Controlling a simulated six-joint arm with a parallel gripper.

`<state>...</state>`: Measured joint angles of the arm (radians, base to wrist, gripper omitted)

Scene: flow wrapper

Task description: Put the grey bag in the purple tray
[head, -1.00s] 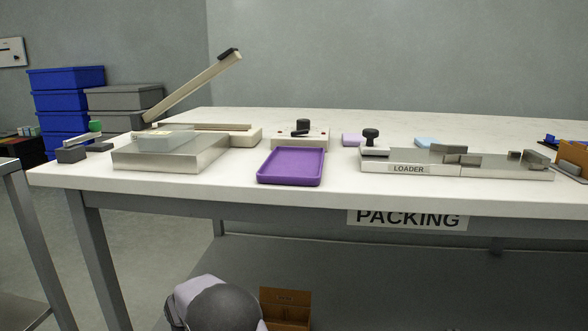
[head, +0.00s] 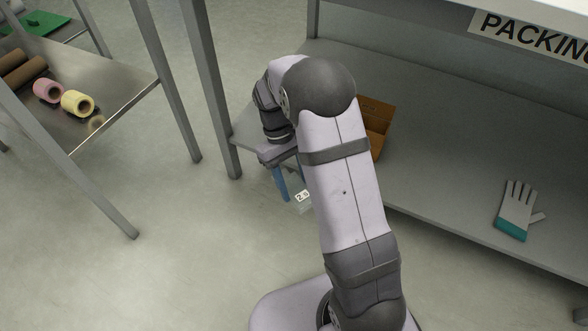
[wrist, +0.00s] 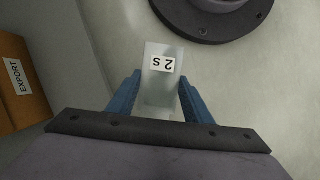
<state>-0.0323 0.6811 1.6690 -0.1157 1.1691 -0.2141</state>
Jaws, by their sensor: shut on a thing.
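My gripper (head: 290,182) has blue fingers and hangs low over the floor beside the lower shelf's left end. It is shut on a pale grey, translucent bag (head: 304,206) with a white label, partly hidden by my arm. In the wrist view the bag (wrist: 160,88) sits between the two fingers and sticks out past their tips. Its label shows a 2 and an S, upside down. The purple tray is not in either present view.
A brown box (head: 378,125) stands on the grey lower shelf (head: 450,160); its EXPORT side (wrist: 18,85) shows in the wrist view. A glove (head: 517,210) lies further right. A table leg (head: 212,90) stands left of my gripper. A side table (head: 90,90) holds rolls.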

